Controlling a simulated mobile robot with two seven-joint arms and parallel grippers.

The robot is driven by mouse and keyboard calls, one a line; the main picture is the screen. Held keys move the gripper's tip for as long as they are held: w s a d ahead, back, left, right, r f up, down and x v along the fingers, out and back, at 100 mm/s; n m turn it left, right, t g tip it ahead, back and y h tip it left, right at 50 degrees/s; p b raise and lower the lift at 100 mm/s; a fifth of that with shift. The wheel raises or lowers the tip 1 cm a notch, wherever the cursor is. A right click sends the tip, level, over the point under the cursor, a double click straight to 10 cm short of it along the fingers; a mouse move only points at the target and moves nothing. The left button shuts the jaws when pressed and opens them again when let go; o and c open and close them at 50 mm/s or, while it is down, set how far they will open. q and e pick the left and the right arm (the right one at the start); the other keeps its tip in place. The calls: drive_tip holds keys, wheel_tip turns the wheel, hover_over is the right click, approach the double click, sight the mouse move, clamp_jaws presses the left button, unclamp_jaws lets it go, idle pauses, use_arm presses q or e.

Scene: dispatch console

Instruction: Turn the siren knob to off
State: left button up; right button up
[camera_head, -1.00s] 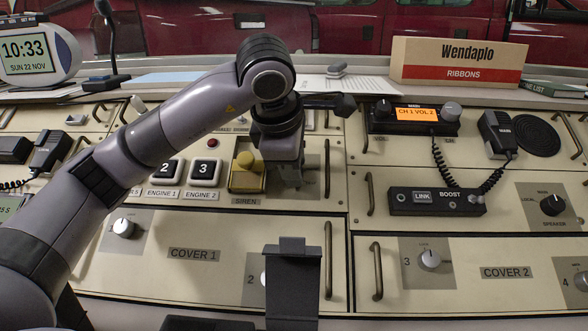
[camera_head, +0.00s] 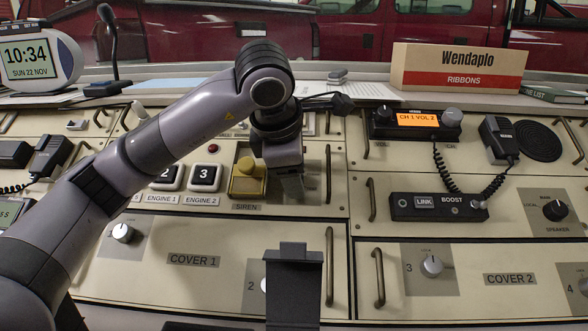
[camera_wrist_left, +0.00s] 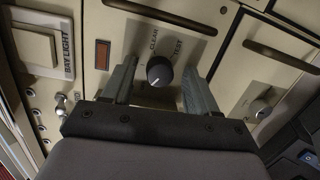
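The siren unit (camera_head: 247,183) is a yellow block with a rounded yellow knob on top, above a SIREN label on the console in the head view. My left gripper (camera_head: 291,187) is down close to the panel just right of the yellow block. In the left wrist view its two fingers (camera_wrist_left: 157,90) are apart, and a dark round knob (camera_wrist_left: 159,71) with a white pointer line shows between them, by the words CLEAR and TEST. I cannot tell whether the fingers touch it. That knob is hidden in the head view. My right gripper is not in view.
Engine buttons (camera_head: 204,177) lie left of the siren unit. A metal handle (camera_head: 328,174) stands close right of my left gripper. The COVER 1 panel (camera_head: 193,260) is in front.

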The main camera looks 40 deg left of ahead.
use_arm(q)
drive_tip(key=shift+s+d+r, duration=0.1)
drive_tip(key=shift+s+r, duration=0.05)
drive_tip(key=shift+r, duration=0.2)
drive_tip(key=a+p+v, duration=0.1)
drive_tip(key=p+v, duration=0.1)
drive_tip(key=v, duration=0.4)
drive_tip(key=shift+d+r, duration=0.15)
drive_tip(key=shift+d, duration=0.3)
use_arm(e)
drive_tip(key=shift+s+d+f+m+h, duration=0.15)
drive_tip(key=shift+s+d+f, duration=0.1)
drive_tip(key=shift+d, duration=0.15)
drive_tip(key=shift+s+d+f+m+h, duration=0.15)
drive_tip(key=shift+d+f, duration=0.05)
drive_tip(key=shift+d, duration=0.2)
use_arm(q)
drive_tip(key=shift+s, duration=0.1)
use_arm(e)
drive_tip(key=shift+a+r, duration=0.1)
